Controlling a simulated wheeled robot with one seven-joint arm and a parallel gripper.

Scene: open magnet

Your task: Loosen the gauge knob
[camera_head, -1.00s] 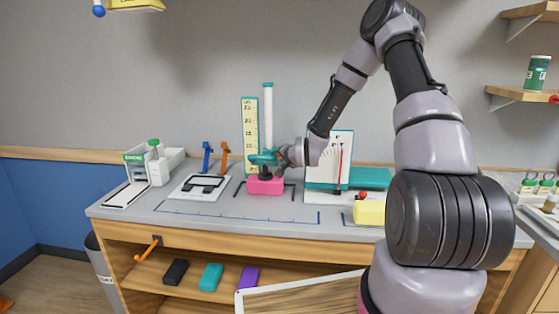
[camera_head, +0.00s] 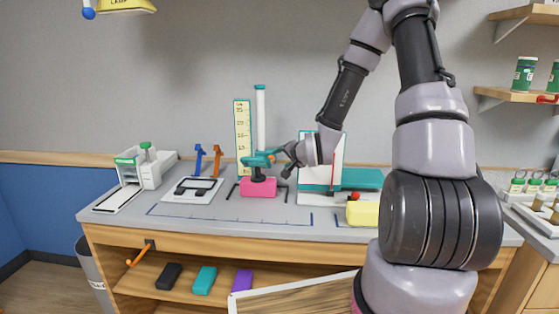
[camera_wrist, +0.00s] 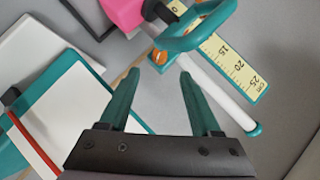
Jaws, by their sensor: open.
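The gauge has a pink base (camera_head: 258,188), a white column (camera_head: 261,118) and a yellow ruler (camera_head: 242,135) with a teal edge. A teal carriage (camera_head: 255,160) sits low on the column; it also shows as a teal loop in the wrist view (camera_wrist: 197,32). A small orange knob-like part (camera_wrist: 157,58) shows on the carriage, just beyond my fingertips. My gripper (camera_wrist: 159,74) is open, with nothing between its teal fingers. In the head view my gripper (camera_head: 281,152) is just right of the carriage; whether it touches is unclear.
A white and teal panel (camera_head: 312,178) with a red needle stands close to the right of my gripper. A yellow block (camera_head: 363,213) lies at the front right. A white plate (camera_head: 193,190) with a black piece and hooks lies left of the gauge.

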